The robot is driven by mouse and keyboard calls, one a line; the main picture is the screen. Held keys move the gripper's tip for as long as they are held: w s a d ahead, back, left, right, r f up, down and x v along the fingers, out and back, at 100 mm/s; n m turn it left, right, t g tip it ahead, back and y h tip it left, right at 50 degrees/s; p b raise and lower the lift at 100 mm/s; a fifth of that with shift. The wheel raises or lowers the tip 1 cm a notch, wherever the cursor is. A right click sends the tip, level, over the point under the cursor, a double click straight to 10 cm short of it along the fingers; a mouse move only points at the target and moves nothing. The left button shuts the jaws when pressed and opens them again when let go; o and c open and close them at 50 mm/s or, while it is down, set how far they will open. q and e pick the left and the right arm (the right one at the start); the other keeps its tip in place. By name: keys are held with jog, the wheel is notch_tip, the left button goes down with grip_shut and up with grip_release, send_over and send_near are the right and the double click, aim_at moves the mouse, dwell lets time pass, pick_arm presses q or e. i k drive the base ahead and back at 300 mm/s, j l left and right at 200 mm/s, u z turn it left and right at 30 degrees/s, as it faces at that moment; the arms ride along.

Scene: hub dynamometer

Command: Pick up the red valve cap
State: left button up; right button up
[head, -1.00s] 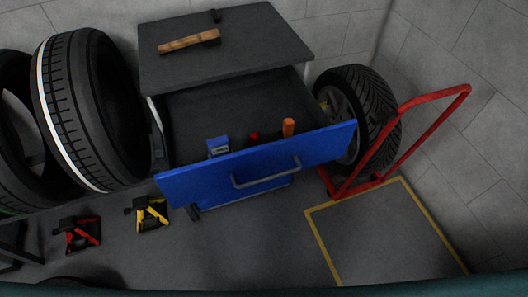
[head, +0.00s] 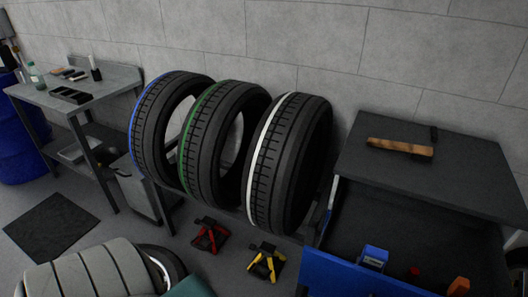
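The small red valve cap (head: 414,271) lies in the open drawer of the blue-fronted cabinet at the lower right of the head view. It sits between a blue box (head: 373,256) and an orange object (head: 458,286). The blue drawer front (head: 345,277) is partly cut off by the bottom edge. Neither of my grippers is in view.
Red (head: 209,235) and yellow (head: 266,263) items are on the floor. A workbench (head: 85,85) stands far left, with a dark mat (head: 50,225) before it.

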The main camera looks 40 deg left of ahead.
aim_at(412, 273)
jog(key=u, duration=2.9)
jog(key=l+z, duration=0.15)
jog(key=z, duration=2.65)
jog(key=i+j+z, duration=0.1)
jog(key=j, duration=0.3)
jog(key=i+j, duration=0.2)
jog(key=j, duration=0.25)
jog(key=i+j+z, duration=0.15)
jog(key=j, duration=0.3)
jog(key=i+j, duration=0.1)
jog(key=j, duration=0.3)
jog(key=z, duration=0.05)
